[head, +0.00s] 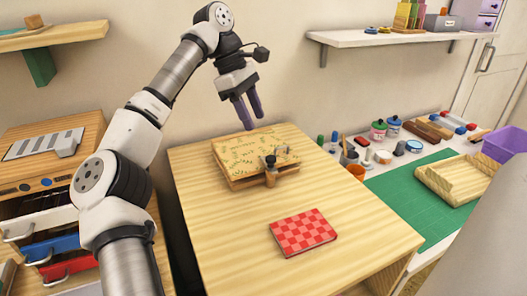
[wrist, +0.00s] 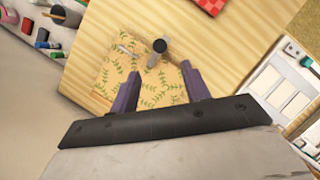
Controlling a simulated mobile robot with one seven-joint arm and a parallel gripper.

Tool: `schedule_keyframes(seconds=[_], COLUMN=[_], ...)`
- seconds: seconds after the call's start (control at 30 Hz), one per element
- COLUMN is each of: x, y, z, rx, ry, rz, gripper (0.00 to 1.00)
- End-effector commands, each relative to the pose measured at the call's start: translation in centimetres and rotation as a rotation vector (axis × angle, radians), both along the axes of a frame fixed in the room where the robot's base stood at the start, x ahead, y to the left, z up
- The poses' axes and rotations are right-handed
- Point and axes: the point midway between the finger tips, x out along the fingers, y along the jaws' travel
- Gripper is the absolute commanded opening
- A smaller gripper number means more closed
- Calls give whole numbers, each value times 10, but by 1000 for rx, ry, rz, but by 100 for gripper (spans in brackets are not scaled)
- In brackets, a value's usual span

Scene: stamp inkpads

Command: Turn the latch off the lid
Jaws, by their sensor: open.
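A wooden box sits toward the back of the wooden table (head: 340,225). Its lid (head: 243,152) has a cream face with a green leaf pattern and shows in the wrist view too (wrist: 118,72).
A red checkered pad (head: 303,232) lies in front of the box. A green mat (head: 425,195) with an open wooden tray (head: 452,182), jars and small tools is to the right. A shelf (head: 390,38) hangs above. The table's front is mostly clear.

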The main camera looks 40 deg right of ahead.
Motion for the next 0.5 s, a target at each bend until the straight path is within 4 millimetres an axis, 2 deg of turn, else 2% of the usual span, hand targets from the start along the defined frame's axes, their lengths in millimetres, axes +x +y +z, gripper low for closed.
schedule_keyframes(seconds=[0.03,0.2,0.5], x=[-4,-16,-31], y=[-2,-9,-18], z=[-13,-46,-87], rx=[2,0,0], ry=[3,4,2], rz=[-2,-2,1], gripper=[47,47,47])
